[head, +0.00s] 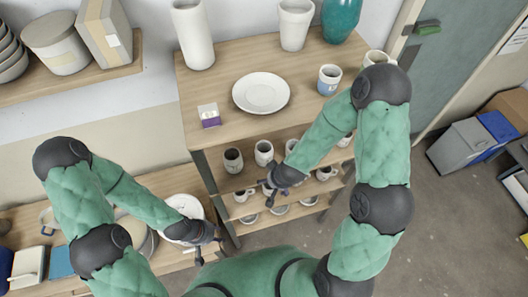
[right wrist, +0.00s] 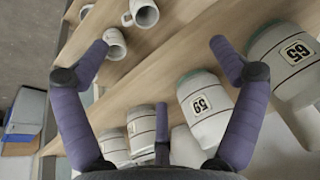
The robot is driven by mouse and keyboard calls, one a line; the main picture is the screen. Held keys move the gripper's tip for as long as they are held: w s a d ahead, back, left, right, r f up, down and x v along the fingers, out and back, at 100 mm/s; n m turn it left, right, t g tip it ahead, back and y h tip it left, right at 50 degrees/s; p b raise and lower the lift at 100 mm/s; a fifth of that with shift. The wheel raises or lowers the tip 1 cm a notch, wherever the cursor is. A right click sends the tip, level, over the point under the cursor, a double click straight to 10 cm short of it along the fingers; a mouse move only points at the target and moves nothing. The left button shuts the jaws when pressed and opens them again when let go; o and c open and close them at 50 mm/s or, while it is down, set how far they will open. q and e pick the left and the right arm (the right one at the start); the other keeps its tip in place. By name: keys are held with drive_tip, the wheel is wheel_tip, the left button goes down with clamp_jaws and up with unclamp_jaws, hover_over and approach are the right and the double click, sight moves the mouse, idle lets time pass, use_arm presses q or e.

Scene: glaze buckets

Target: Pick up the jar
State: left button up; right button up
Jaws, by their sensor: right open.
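In the right wrist view, white jars with grey bands stand on a wooden shelf board. One jar (right wrist: 207,112) has a label that seems to read 59, and a larger jar (right wrist: 285,85) has a label that seems to read 65. Two more labelled jars (right wrist: 113,148) are partly hidden low in that view. Which jar is meant cannot be told. My right gripper (right wrist: 160,48) is open, with nothing between its fingers; in the head view it is at the shelf front (head: 268,188). My left gripper (head: 208,247) is low at the left, beside a white round container (head: 184,208); its fingers are too small to read.
The shelf top (head: 225,80) holds a white plate (head: 261,105), a small box (head: 209,115), a blue-and-white cup (head: 329,79), white vases (head: 193,35) and a teal vase (head: 340,18). Mugs (right wrist: 144,13) stand on a shelf. Bins (head: 468,143) stand on the floor at right.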

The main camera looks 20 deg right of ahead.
drive_tip(key=w+r+n+t+h, duration=0.1)
drive_tip(key=w+r, duration=0.2)
drive_tip(key=r, duration=0.2)
drive_tip(key=w+r+t, duration=0.2)
drive_tip(key=w+r, duration=0.1)
drive_tip(key=r, duration=0.3)
drive_tip(key=b, duration=0.1)
approach(265, 150)
drive_tip(key=shift+w+a+f, duration=0.35)
drive_tip(key=shift+w+f, duration=0.1)
drive_tip(key=shift+f, duration=0.15)
drive_tip(key=shift+w+a+f, duration=0.35)
drive_tip(key=shift+w+f, duration=0.1)
drive_tip(key=shift+f, duration=0.15)
drive_tip(key=shift+c, duration=0.3)
drive_tip(key=c, duration=1.6)
drive_tip(key=shift+r, duration=0.1)
